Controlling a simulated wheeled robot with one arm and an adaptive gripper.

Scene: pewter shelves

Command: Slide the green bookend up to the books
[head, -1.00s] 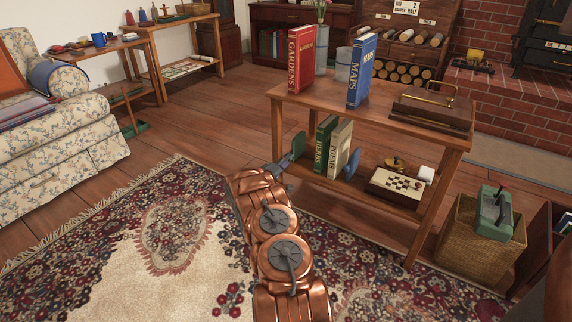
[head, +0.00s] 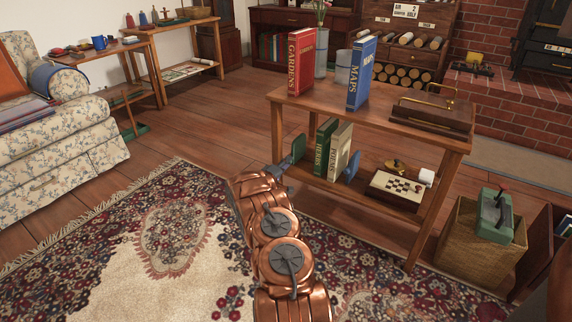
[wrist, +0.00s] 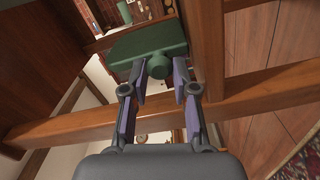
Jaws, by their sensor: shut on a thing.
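The green bookend (head: 298,148) stands on the lower shelf of the wooden table, left of the books. In the wrist view its green plate (wrist: 150,42) and round knob (wrist: 158,66) face me. My gripper (head: 287,163) reaches in at the table's left end. In the wrist view my gripper (wrist: 159,76) has its purple-padded fingers on either side of the knob, shut on it. The green HERBS book (head: 322,146) and the cream POEMS book (head: 340,150) stand upright, with a small gap between bookend and HERBS. A blue bookend (head: 352,166) stands at their right.
The table's left leg (head: 277,130) and top (head: 400,108) are close to my arm. A chessboard box (head: 394,190) lies farther right on the lower shelf. Red GARDENS (head: 300,62) and blue MAPS (head: 361,72) books stand on top. A wicker basket (head: 478,248) stands right of the table.

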